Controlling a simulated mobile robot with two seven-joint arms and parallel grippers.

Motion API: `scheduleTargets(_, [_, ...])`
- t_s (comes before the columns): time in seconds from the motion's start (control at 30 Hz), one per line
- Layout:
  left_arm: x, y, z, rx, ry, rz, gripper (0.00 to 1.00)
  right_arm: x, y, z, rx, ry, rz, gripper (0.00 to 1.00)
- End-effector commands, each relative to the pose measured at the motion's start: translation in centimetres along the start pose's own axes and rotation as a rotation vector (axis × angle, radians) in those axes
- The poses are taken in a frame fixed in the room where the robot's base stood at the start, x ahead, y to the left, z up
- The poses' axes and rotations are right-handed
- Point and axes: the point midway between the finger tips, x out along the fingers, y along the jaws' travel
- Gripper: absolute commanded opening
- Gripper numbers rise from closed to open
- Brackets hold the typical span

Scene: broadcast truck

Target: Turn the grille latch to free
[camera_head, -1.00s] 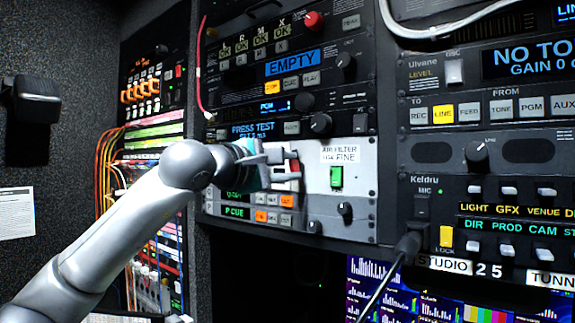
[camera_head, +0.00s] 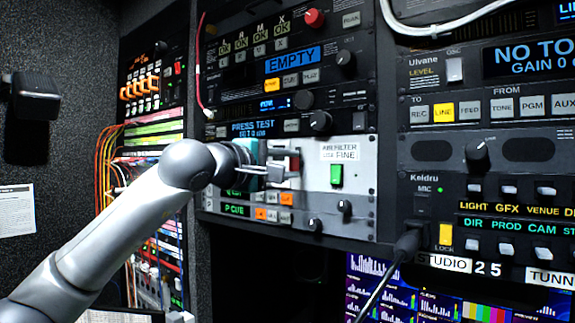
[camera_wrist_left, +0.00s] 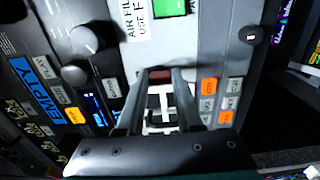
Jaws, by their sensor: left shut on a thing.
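The grille latch (camera_head: 295,163) is a small red and dark piece on the light grey air filter panel (camera_head: 362,205), left of the green switch. My left gripper (camera_head: 285,163) reaches it from the left, with its two fingers at the panel. In the left wrist view the dull red latch (camera_wrist_left: 160,74) lies between the fingertips (camera_wrist_left: 160,80), and the gripper is shut on it. White grille bars show behind the fingers there. The fingers partly hide the latch, so its exact angle is hard to tell. My right gripper is not in view.
A green switch (camera_head: 336,175) and small black knobs sit right of the latch. Orange and grey buttons (camera_head: 272,215) lie just below. A black knob (camera_head: 320,121) stands out above.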

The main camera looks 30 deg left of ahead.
Motion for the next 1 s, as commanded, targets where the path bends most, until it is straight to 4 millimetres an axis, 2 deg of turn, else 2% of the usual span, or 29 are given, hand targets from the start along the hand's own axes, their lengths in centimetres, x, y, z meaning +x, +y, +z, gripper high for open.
scheduleTargets(0.07, [0.0,0.0,0.0,0.003,-0.001,0.001,0.0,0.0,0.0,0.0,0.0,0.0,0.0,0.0])
scheduleTargets(0.1, [0.0,0.0,0.0,0.003,-0.001,0.001,0.39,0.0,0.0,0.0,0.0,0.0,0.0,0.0])
scheduleTargets(0.33, [0.0,0.0,0.0,0.001,0.0,0.0,0.65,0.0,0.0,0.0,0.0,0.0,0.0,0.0])
scheduleTargets(0.67, [-0.5,0.0,0.0,0.0,0.0,0.001,0.65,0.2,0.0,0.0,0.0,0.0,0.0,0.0])
scheduleTargets(0.77, [-1.6,-0.1,-0.1,0.001,0.003,0.002,0.65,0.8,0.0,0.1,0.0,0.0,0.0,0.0])
scheduleTargets(1.0, [-6.6,-0.3,-0.1,0.003,0.005,0.002,0.65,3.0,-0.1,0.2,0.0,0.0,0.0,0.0])
